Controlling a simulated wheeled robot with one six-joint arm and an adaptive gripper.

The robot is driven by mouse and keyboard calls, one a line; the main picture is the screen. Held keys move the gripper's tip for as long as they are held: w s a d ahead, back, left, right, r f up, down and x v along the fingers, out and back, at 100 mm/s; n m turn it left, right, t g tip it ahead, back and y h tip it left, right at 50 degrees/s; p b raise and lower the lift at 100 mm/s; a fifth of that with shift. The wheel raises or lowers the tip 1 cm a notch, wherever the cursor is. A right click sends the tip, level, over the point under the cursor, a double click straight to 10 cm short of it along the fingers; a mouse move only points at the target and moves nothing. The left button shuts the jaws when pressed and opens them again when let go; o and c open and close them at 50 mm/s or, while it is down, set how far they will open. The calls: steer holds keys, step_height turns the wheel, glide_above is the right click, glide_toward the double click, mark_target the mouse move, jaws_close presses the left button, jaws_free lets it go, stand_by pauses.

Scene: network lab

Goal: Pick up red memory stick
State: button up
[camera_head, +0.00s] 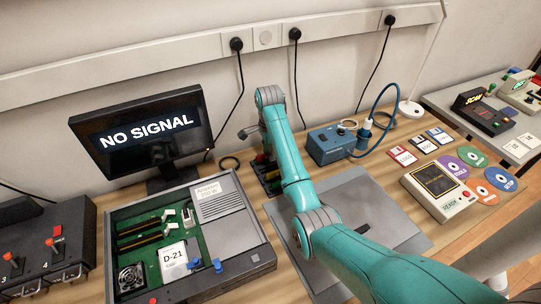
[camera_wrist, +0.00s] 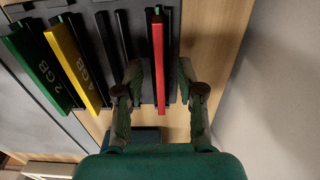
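The red memory stick (camera_wrist: 158,65) stands in the rightmost part of a dark slotted holder in the wrist view. My gripper (camera_wrist: 158,80) is open, with one finger on each side of the red stick. A gap shows between the stick and each finger. A green stick marked 2GB (camera_wrist: 40,68) and a yellow stick marked 4GB (camera_wrist: 76,62) stand farther left in the same holder (camera_wrist: 97,50). In the head view my arm reaches to the holder (camera_head: 268,180) and mostly hides it; the red stick is not clearly visible there.
An open computer case (camera_head: 190,235) marked D-21 stands left of my arm, with a monitor (camera_head: 145,130) behind it. A blue box (camera_head: 332,143) with a cable stands to the right. A wall (camera_wrist: 275,90) is close on the right in the wrist view.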

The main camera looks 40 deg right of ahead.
jaws_close()
